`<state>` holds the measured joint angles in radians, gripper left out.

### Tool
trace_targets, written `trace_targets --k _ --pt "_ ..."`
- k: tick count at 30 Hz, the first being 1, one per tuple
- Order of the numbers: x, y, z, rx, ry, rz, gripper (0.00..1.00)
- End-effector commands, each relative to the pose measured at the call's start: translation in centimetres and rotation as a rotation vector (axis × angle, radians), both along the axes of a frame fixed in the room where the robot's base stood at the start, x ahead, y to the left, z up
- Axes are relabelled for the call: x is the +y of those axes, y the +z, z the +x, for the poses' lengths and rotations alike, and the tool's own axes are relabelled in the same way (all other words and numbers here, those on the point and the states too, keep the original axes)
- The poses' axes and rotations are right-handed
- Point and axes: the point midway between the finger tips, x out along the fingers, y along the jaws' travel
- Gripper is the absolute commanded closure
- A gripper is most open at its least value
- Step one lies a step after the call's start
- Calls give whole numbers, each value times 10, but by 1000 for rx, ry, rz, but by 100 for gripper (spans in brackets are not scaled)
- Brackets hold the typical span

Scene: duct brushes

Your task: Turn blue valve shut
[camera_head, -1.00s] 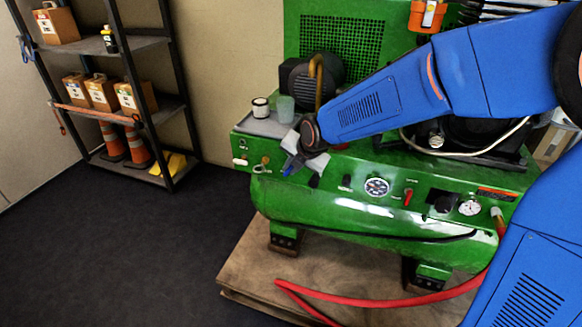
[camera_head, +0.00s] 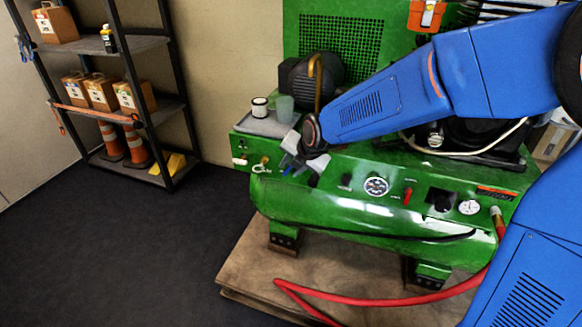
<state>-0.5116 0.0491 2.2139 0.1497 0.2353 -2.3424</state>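The blue valve shows only as a small blue patch (camera_head: 288,171) on the front of the green compressor (camera_head: 350,165), at the left part of its panel. My gripper (camera_head: 302,165), with grey fingers, is right at this patch and hides most of it. My blue arm reaches in from the right. The fingers are small in the picture, and I cannot tell whether they are closed on the valve handle.
A red hose (camera_head: 370,301) crosses the wooden base (camera_head: 240,272). A shelf (camera_head: 165,110) stands at the left, with clear floor between.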

Motion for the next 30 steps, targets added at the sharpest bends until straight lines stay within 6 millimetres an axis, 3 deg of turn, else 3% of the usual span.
trace_targets --k 16,30 --pt "3 1 1 27 1 -86 71" --pt "8 3 3 113 1 -354 71"
